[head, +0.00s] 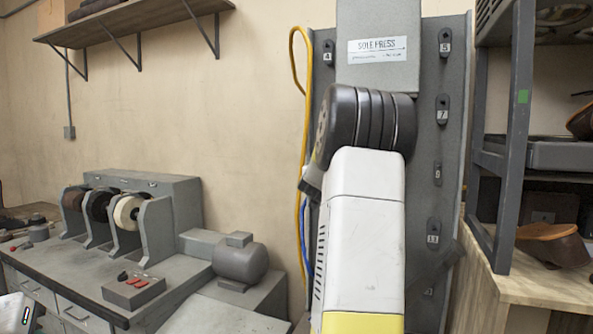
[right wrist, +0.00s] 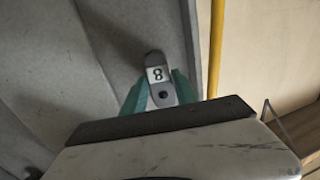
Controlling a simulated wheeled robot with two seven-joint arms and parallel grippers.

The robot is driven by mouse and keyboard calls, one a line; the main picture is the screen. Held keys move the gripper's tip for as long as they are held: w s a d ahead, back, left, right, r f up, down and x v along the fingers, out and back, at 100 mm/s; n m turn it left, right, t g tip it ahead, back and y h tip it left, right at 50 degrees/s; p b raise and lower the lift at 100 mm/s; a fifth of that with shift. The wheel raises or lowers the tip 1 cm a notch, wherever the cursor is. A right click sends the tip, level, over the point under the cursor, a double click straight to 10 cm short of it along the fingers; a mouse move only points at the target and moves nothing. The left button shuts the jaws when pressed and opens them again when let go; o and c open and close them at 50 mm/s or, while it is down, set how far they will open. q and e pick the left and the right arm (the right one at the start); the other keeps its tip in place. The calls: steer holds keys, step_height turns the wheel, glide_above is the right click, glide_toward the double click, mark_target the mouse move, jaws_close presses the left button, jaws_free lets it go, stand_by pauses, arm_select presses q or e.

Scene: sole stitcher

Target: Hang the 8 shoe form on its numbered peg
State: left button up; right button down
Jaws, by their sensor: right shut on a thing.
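A grey tag marked 8 (right wrist: 157,74), upside down in the right wrist view, has a dark round spot below its number. It appears to be a number plate on the grey board (right wrist: 105,65). My right gripper (right wrist: 160,90) shows two teal finger-like pieces, one on either side of this tag. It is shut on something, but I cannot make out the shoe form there. In the head view my arm covers the middle of the peg board (head: 463,75) and hides the gripper and the 8 peg.
Plates 4 (head: 328,52), 5 (head: 445,42), 7 (head: 442,110), 9 (head: 437,174) and 11 (head: 433,238) show on the board. A yellow cable (head: 299,150) runs along its left edge. A grey shelf rack (head: 508,140) stands close right. A bench with grinding wheels (head: 128,212) is left.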

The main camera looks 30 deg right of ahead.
steer(key=shift+w+d+r, duration=0.1)
steer(key=shift+w+d, duration=0.15)
steer(key=shift+d, duration=0.05)
stand_by(0.4)
steer(key=c, duration=0.9)
jaws_free()
steer(key=shift+s, duration=0.1)
